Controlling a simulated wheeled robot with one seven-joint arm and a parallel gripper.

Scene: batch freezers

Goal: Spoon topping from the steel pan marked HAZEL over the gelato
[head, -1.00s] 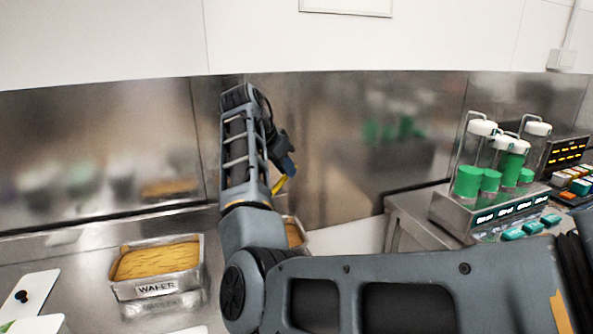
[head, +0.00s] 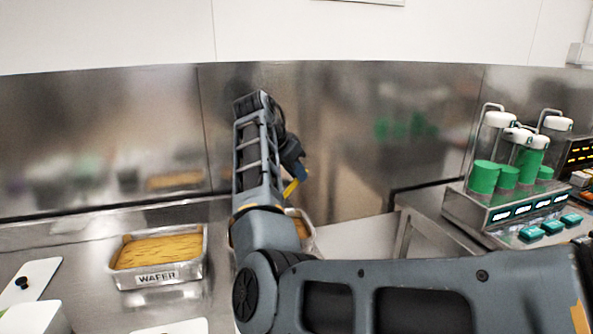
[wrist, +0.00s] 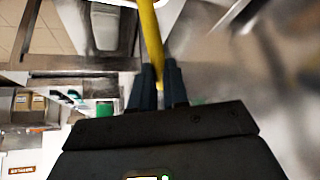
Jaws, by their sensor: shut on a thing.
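My gripper (wrist: 158,90) is shut on a yellow handle (wrist: 150,35), which runs up between the fingertips in the wrist view. In the head view the yellow handle (head: 296,186) shows below my gripper (head: 291,168), slanting down to the left. What is at the handle's far end cannot be made out. Below it, partly behind my arm, a steel pan (head: 313,241) with brownish contents shows only its right part; its label is hidden. No pan marked HAZEL can be read, and no gelato can be made out.
A steel pan marked WAFER (head: 190,274) with golden contents stands left of my arm. A white board (head: 38,276) lies at far left. A rack of green-filled dispensers (head: 484,205) stands at right. A steel backsplash (head: 350,130) closes off the back.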

